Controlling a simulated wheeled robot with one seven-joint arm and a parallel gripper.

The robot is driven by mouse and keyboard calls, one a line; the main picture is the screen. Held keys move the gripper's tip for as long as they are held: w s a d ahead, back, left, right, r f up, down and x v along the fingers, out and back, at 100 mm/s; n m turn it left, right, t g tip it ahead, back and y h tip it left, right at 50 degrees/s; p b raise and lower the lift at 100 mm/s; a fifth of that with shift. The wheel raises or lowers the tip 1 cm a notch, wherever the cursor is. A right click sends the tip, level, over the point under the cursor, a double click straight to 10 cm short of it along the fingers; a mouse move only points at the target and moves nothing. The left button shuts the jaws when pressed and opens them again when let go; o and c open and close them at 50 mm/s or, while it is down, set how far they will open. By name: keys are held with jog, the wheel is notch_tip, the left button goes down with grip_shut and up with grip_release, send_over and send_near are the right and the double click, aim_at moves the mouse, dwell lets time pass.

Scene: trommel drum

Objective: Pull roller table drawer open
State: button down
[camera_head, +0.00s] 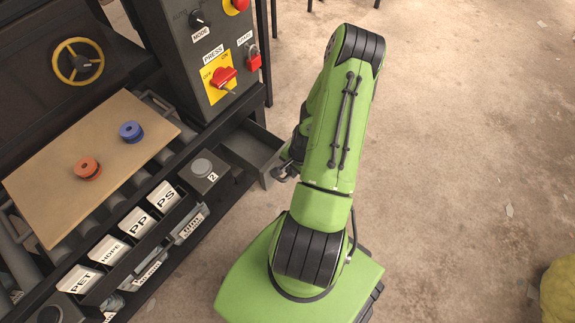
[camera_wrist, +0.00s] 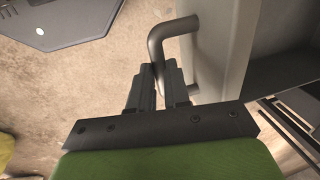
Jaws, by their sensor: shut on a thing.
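The roller table drawer (camera_head: 252,146) is a grey, empty-looking box at the right end of the roller table; it stands partly open. Its front panel (camera_wrist: 222,50) shows in the wrist view with a bent grey bar handle (camera_wrist: 172,34). My gripper (camera_wrist: 165,72) is at the handle, its dark fingers shut on the bar. In the head view my gripper (camera_head: 284,172) is at the drawer front, mostly hidden by my green arm. The inside of the drawer (camera_wrist: 283,35) shows at the right of the wrist view.
A control box (camera_head: 205,50) with switches stands above the drawer. A board (camera_head: 92,160) with a red puck (camera_head: 88,168) and a blue puck (camera_head: 131,131) lies on the rollers. Labelled bins (camera_head: 108,250) line the table's front.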

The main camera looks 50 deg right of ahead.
jog(key=shift+s, duration=0.45)
jog(key=c, duration=1.1)
grip_release()
jog(key=s+r+p, duration=0.3)
jog(key=r+p, duration=0.2)
jog(key=r, duration=1)
jog(key=shift+r+p, duration=0.25)
jog(key=shift+p, duration=0.05)
jog(key=shift+d, duration=0.1)
